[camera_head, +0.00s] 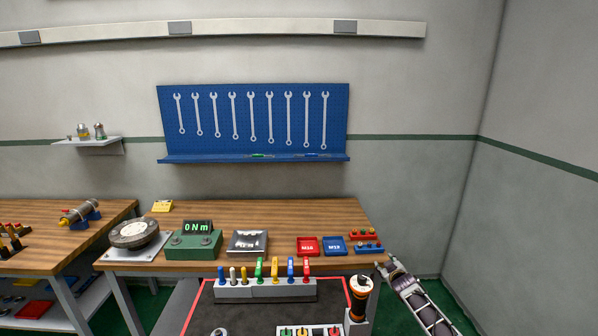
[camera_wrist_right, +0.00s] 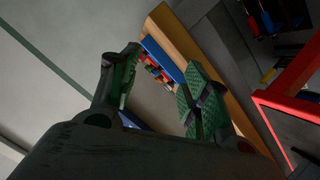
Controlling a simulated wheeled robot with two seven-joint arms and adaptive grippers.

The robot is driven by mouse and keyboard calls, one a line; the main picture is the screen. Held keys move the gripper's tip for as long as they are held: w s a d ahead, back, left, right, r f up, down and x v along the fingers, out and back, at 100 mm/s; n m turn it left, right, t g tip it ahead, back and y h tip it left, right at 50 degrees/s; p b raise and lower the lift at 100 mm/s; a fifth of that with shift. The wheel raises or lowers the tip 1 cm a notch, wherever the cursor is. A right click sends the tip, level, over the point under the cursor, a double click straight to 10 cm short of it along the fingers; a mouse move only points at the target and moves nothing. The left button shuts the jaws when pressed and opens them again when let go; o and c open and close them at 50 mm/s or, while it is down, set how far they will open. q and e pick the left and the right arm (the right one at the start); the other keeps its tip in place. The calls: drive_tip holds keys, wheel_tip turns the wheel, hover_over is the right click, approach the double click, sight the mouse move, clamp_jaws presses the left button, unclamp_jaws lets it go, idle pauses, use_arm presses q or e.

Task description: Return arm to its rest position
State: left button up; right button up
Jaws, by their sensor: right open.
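My right arm comes in from the lower right in the head view. My right gripper (camera_head: 383,268) is in front of the bench's right end, beside the black and orange tool (camera_head: 360,292). In the right wrist view, the right gripper (camera_wrist_right: 158,92) shows two green-padded fingers spread apart with nothing between them. My left gripper is not in view.
The wooden bench (camera_head: 270,210) carries a green torque display (camera_head: 193,245) reading 0 Nm, a red tray (camera_head: 307,246) and a blue tray (camera_head: 334,245). A red-edged dark cart top (camera_head: 230,312) with several coloured-handle tools stands in front. Floor at far right is clear.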

drive_tip(key=s+a+f+m+g, duration=0.1)
drive_tip(key=s+a+f+g, duration=0.15)
drive_tip(key=s+f, duration=1.55)
drive_tip(key=s+a+f+m+g, duration=0.15)
drive_tip(key=s+f+g, duration=0.25)
drive_tip(key=s+f, duration=1.4)
drive_tip(key=s+a+f+g, duration=0.1)
drive_tip(key=s+f, duration=0.4)
drive_tip(key=s, duration=0.9)
drive_tip(key=s+a+f+g, duration=0.2)
drive_tip(key=s+f, duration=0.3)
drive_tip(key=s, duration=0.9)
drive_tip(key=s+a+f+g+y, duration=0.1)
drive_tip(key=s+f, duration=0.4)
drive_tip(key=s, duration=1)
drive_tip(key=shift+a+m+g, duration=0.45)
drive_tip(key=shift+a+g, duration=0.25)
drive_tip(key=shift+g, duration=0.25)
